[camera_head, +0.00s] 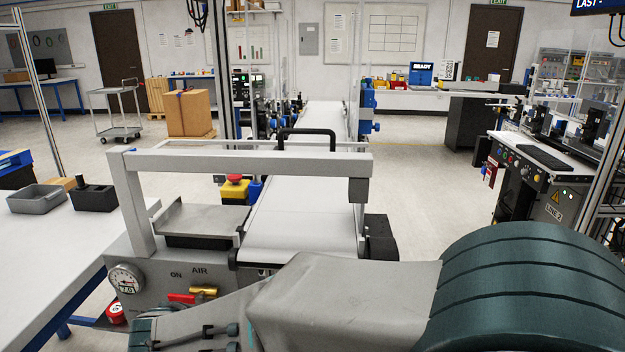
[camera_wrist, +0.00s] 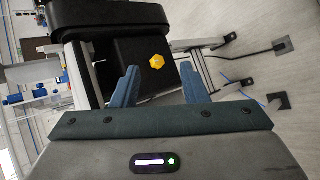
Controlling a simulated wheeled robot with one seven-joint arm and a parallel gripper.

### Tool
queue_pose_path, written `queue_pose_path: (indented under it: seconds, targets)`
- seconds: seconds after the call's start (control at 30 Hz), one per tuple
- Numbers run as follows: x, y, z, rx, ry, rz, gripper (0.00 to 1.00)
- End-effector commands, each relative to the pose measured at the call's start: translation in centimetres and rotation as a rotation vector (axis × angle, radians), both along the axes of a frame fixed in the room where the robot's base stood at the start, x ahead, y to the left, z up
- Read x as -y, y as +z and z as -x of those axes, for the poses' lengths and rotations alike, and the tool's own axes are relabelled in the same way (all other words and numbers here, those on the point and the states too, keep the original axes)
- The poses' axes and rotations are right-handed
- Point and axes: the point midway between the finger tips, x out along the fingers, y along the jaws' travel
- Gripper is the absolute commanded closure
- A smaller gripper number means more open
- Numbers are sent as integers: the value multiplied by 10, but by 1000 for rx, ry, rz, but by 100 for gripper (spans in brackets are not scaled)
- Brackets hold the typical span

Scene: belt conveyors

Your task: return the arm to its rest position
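In the wrist view my gripper (camera_wrist: 160,74) has its two blue fingers spread apart, with nothing held between them. A black box with a yellow knob (camera_wrist: 156,62) shows beyond the fingers, and I cannot tell how far off it is. In the head view my arm (camera_head: 345,300) reaches across the bottom, from the large dark green joint at lower right toward lower left. My fingers do not show in the head view.
A white belt conveyor (camera_head: 300,215) runs away behind my arm, with a grey frame (camera_head: 245,163) over its near end. A panel with an air gauge (camera_head: 126,279) is close at lower left. A white table (camera_head: 60,250) is left; open floor (camera_head: 435,190) lies right.

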Motion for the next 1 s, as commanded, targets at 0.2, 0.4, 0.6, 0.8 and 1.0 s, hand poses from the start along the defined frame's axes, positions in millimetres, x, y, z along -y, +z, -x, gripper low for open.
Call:
queue_pose_path:
  seconds: [0.2, 0.4, 0.6, 0.8, 1.0]
  targets:
    - [87, 25, 8, -161, -265, -235, 60]
    - [137, 42, 27, -210, -468, -513, 60]
    - [167, 65, 42, -148, -628, -805, 60]
    - [184, 82, 47, -45, -715, -996, 60]
    - [195, 85, 48, -5, -738, -1052, 60]
